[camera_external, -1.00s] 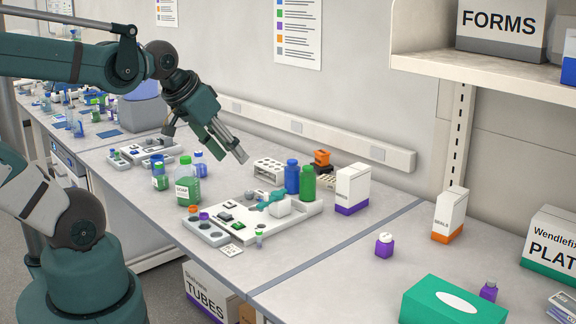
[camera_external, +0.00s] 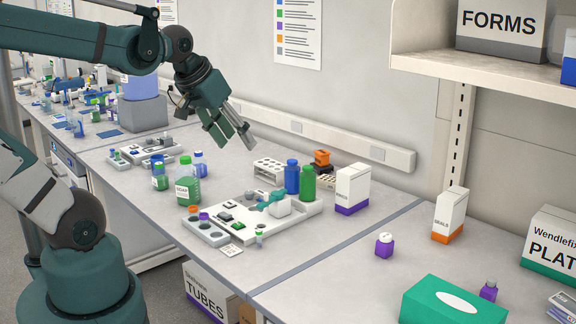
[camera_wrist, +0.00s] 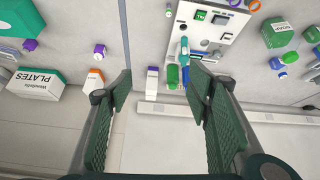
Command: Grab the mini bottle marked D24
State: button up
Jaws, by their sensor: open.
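No marking D24 is readable in either view, so I cannot tell which bottle it is. Small bottles in view are a purple one with a white cap (camera_external: 384,245) on the right bench, another purple one (camera_external: 488,291) beside the green tissue box, and a small green-capped vial (camera_external: 259,237) at the tray's front edge. The two purple ones also seem to show in the wrist view at the left (camera_wrist: 100,49). My gripper (camera_external: 236,138) is open and empty, high above the bench behind the tray. Its two fingers (camera_wrist: 160,85) stand wide apart in the wrist view.
A white tray (camera_external: 213,236) with small items stands mid-bench. Blue (camera_external: 292,177) and green (camera_external: 307,183) bottles, a white-purple box (camera_external: 352,188) and a tube rack (camera_external: 269,171) stand near it. A shelf (camera_external: 490,70) overhangs at right. Bench between tray and purple bottle is clear.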

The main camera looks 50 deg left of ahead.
jog(key=w+a+r+n+g, duration=0.2)
jog(key=w+a+n, duration=0.3)
jog(key=w+a, duration=0.75)
jog(key=n+g, duration=0.5)
jog(key=n, duration=0.6)
send_near(199, 152)
notch_tip(199, 152, down, 7)
jog(key=shift+a+r+b, duration=0.1)
jog(key=shift+r+b, duration=0.1)
jog(key=shift+b, duration=0.15)
jog(key=shift+a+f, duration=0.2)
jog(key=shift+f, duration=0.1)
jog(key=shift+f, duration=1.2)
